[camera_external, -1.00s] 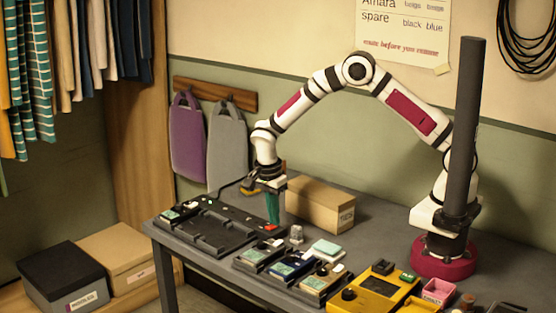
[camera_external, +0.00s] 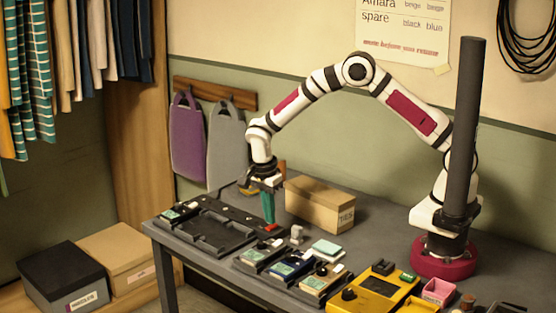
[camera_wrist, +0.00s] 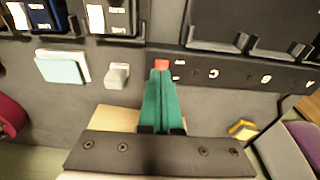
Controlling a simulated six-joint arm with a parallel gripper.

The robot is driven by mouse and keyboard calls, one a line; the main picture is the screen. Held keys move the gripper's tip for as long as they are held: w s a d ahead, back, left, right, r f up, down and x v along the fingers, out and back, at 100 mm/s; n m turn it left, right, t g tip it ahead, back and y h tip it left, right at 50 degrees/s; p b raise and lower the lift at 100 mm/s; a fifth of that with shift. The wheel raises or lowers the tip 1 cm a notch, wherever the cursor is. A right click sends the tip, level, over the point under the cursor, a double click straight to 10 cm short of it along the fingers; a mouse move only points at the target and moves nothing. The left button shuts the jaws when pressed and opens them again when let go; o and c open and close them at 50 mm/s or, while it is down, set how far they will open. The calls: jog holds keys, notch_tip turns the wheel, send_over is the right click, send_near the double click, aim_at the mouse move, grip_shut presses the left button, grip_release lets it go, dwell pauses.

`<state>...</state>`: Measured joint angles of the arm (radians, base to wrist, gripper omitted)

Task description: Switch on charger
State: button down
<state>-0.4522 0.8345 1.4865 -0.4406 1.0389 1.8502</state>
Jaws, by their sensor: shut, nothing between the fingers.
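The charger (camera_external: 188,236) is a dark tray with empty bays on the left part of the table, and a raised strip runs along its back. A red switch (camera_external: 271,228) sits at the right end of that strip. The red switch also shows in the wrist view (camera_wrist: 161,64). My gripper (camera_external: 268,220) points down with its green fingers shut and empty. Its fingertips (camera_wrist: 160,74) are right at the red switch; I cannot tell whether they touch it. I make out no lit lamp on the strip.
Several devices, among them a blue one (camera_external: 290,266), stand right of the charger. A small grey block (camera_external: 297,234) and a pale green pad (camera_external: 327,247) are near. A cardboard box (camera_external: 320,204) stands behind. A yellow instrument (camera_external: 375,291) is at front right.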

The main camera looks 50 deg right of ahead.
aim_at(268, 228)
notch_tip(268, 228, up, 13)
jog(key=a, duration=0.1)
jog(key=shift+a, duration=0.4)
jog(key=shift+d, duration=0.75)
jog(key=f, duration=0.4)
jog(key=d+f, duration=0.1)
jog(key=f, duration=0.4)
jog(key=d+f, duration=0.1)
jog(key=f, duration=0.3)
jog(key=shift+f, duration=0.4)
